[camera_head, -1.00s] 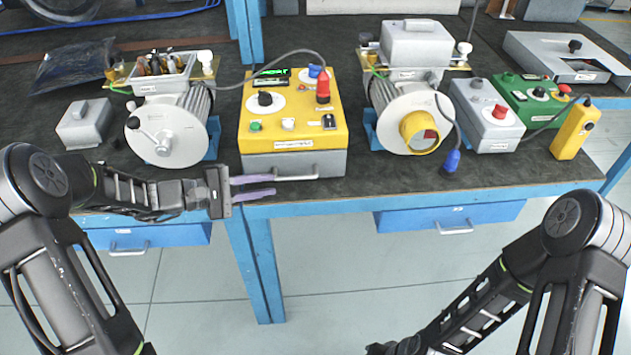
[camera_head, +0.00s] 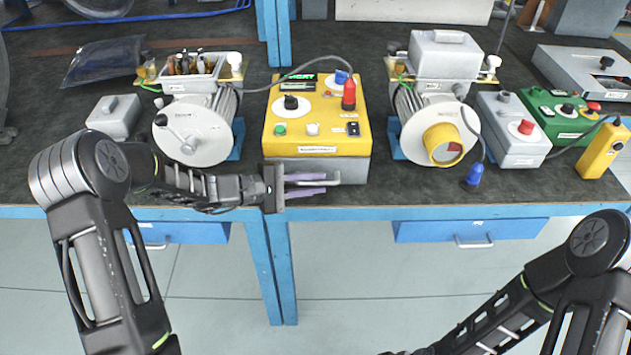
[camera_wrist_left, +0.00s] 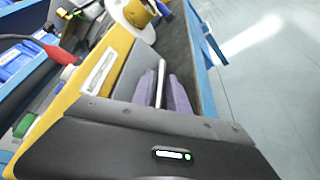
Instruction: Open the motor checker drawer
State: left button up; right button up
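The motor checker (camera_head: 317,112) is a yellow-topped box with a grey lower front, near the bench's front edge. Its drawer (camera_head: 358,170) is the grey lower part and looks shut. A metal bar handle (camera_head: 330,178) sticks out from the drawer front. My left gripper (camera_head: 306,184) has its two purple fingers at the handle, one on each side. In the left wrist view the handle (camera_wrist_left: 161,80) lies between the fingers (camera_wrist_left: 163,95), which look apart. My right arm is low at the right; its fingers are out of view.
Motors with grey housings (camera_head: 193,130) (camera_head: 437,128) flank the checker. A grey box (camera_head: 513,130) and a green box (camera_head: 562,115) stand to the right. Blue drawers (camera_head: 470,230) hang under the bench. The floor in front is clear.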

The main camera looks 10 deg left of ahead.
pick_arm(q)
jog(key=shift+w+d, duration=0.15)
jog(key=shift+d, duration=0.1)
grip_shut()
jog(key=shift+f, duration=0.1)
dwell(1.2)
